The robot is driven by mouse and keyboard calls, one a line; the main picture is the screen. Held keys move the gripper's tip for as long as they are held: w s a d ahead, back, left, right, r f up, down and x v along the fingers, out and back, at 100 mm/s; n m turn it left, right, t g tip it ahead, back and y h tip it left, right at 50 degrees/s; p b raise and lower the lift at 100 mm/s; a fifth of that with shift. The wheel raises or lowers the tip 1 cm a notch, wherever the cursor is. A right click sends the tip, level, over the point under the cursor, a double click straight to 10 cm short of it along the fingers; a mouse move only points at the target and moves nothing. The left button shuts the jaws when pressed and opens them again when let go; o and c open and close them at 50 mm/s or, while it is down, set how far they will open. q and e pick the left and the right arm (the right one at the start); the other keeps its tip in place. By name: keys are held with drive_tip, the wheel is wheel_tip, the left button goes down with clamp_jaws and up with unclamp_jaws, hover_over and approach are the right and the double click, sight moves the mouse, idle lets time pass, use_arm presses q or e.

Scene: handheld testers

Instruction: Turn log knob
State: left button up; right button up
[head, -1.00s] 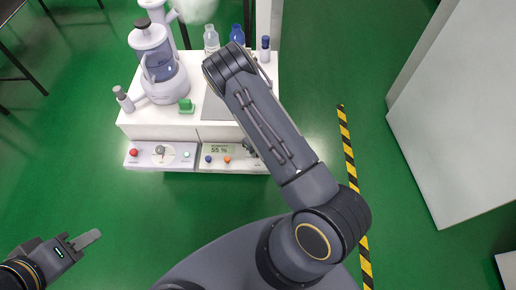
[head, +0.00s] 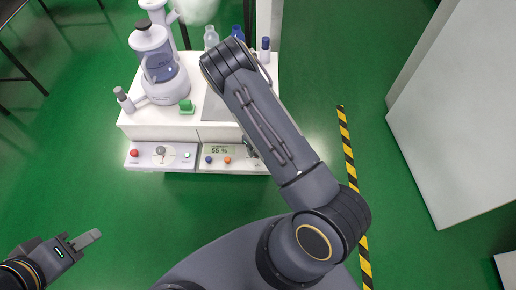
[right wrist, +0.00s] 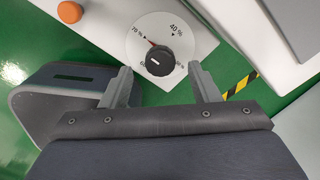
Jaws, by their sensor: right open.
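A round black knob (right wrist: 159,60) sits on a white dial (right wrist: 180,28) in the right wrist view. The dial bears 70 % and 40 % marks and a red mark at the knob's upper left. My right gripper (right wrist: 161,84) is open, one finger on each side of the knob, with gaps between; touching is not visible. In the head view my right arm hides this knob. The display (head: 222,150) there reads about 55 %. My left gripper (head: 87,239) is at the lower left, away from the panel; only one finger shows clearly.
An orange button (right wrist: 70,12) is beside the dial. A second panel with a dial (head: 160,151) and a red button (head: 134,153) is to the left. Glassware (head: 160,70) and bottles (head: 211,38) stand on the white bench behind. The green floor in front is clear.

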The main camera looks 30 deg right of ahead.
wheel_tip(320, 180, up, 5)
drive_tip(key=shift+r+p, duration=0.1)
drive_tip(key=shift+p, duration=0.3)
